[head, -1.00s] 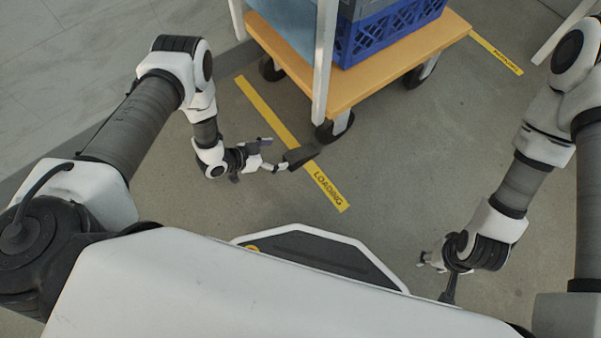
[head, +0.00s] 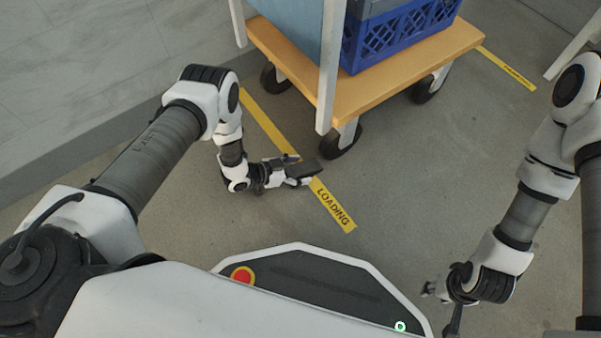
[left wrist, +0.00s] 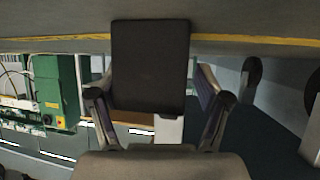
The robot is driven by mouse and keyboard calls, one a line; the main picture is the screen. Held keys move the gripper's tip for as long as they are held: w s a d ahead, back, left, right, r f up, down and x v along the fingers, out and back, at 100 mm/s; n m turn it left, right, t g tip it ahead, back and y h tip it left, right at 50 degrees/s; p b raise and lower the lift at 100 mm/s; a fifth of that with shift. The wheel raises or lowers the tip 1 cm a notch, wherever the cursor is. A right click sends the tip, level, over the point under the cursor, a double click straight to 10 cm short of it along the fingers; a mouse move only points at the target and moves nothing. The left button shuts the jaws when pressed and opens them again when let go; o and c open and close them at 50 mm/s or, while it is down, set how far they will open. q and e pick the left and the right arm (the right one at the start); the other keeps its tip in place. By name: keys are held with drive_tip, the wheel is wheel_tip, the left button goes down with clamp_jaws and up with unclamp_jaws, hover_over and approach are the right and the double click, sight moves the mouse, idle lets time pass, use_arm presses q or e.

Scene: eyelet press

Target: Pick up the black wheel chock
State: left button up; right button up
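The black wheel chock (head: 307,170) is a dark block by the yellow floor line, a little in front of the cart's near wheel. In the left wrist view the chock (left wrist: 150,65) fills the top middle as a dark flat face. My left gripper (head: 292,170) is at the chock, and its two fingers stand on either side of it. In the left wrist view the left gripper (left wrist: 158,85) looks open, with a narrow gap at the right finger. My right gripper (head: 436,290) hangs low at the right, away from the chock; its fingers are too small to judge.
A wooden-decked cart (head: 405,75) on black wheels carries a blue crate (head: 400,35) and stands behind the chock. Its near wheel (head: 341,141) is close to the chock. A yellow LOADING line (head: 332,206) runs along the floor.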

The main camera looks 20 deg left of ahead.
use_arm(q)
drive_tip(key=c, duration=0.9)
drive_tip(key=shift+o, duration=0.2)
